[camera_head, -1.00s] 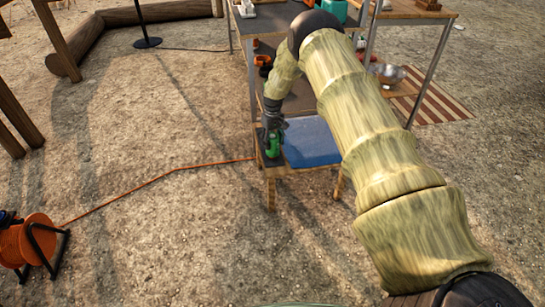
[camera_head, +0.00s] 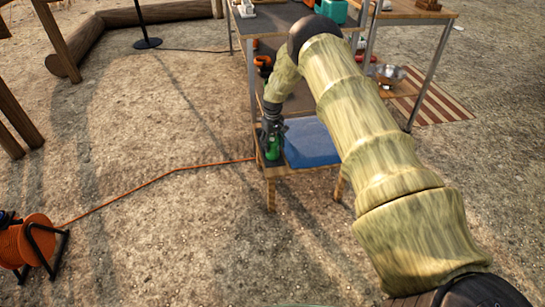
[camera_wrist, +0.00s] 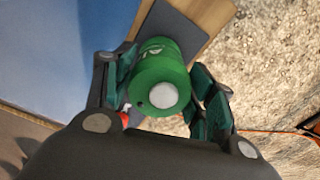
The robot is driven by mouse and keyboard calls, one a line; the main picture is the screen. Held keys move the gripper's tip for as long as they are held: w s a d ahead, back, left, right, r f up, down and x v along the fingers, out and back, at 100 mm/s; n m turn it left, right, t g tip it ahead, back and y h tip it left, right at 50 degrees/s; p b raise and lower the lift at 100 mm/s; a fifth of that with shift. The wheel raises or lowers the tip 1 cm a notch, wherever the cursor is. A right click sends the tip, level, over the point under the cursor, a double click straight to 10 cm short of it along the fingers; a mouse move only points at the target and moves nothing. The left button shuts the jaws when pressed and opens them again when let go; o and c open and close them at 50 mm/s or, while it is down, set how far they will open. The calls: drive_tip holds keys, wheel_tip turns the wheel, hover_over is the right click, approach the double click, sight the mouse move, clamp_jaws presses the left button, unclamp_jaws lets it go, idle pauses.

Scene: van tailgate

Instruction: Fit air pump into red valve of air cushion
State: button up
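The green air pump (camera_wrist: 158,75) has a pale round cap that faces the wrist camera. In the head view the pump (camera_head: 272,149) is at the left end of the low wooden bench, beside the blue air cushion (camera_head: 310,143). The cushion also fills the left of the wrist view (camera_wrist: 50,50). My gripper (camera_wrist: 168,92) is around the pump, one finger on each side. The fingers look spread, with the pump nearer the left one. A small red bit (camera_wrist: 125,119) shows below the pump; I cannot tell whether it is the valve.
A dark pad (camera_wrist: 175,22) lies on the wooden bench top (camera_wrist: 215,14). An orange cable (camera_head: 160,176) runs along the ground from the bench to a cable reel (camera_head: 30,243). A taller metal-legged table (camera_head: 285,15) stands behind.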

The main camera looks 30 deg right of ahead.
drive_tip(key=o, duration=0.3)
wheel_tip(320, 180, up, 12)
idle(0.7)
idle(0.3)
